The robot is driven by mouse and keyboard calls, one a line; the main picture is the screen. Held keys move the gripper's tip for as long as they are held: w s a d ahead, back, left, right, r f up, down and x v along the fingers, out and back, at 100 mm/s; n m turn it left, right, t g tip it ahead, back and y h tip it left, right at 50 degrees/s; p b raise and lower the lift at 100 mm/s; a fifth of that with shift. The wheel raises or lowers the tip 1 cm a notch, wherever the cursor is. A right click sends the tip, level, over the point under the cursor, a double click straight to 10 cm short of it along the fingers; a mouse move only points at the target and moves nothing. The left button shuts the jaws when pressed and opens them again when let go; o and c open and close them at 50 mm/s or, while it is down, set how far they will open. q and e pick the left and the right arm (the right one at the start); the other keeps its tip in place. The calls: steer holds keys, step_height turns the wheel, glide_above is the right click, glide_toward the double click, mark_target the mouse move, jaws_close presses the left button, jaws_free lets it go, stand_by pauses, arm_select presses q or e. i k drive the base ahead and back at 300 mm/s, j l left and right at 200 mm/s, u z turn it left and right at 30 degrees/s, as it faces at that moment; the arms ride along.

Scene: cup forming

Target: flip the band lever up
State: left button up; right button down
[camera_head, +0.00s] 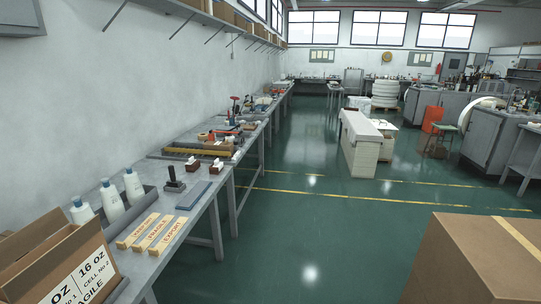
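I cannot make out a band lever for certain in this view. A small dark upright piece with a flat base (174,180) stands on the near part of the long grey workbench (207,223) at the left; I cannot tell whether it is a lever. Farther along the bench, small red and dark tools (235,104) show, too small to identify. Neither of my grippers shows in the picture.
White bottles with blue caps (110,197), lettered wooden blocks (160,233) and an open cardboard box (62,262) are on the near bench. A closed carton (470,262) is at lower right. The green floor (300,235) between is clear.

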mark_target(229, 133)
steer(key=i+l, duration=0.15)
steer(key=i, duration=0.5)
steer(key=i+l, duration=0.2)
steer(key=i, duration=0.4)
steer(key=i+l, duration=0.15)
steer(key=i, duration=0.5)
steer(key=i+l+z, duration=0.1)
steer(key=i, duration=0.55)
steer(key=i+l+u, duration=0.2)
steer(key=i+u, duration=0.15)
steer(key=i+l+u, duration=1.1)
steer(key=l+u, duration=0.25)
steer(key=l, duration=0.2)
steer(key=i+l+u, duration=0.15)
steer(key=l+u, duration=0.15)
steer(key=l, duration=0.2)
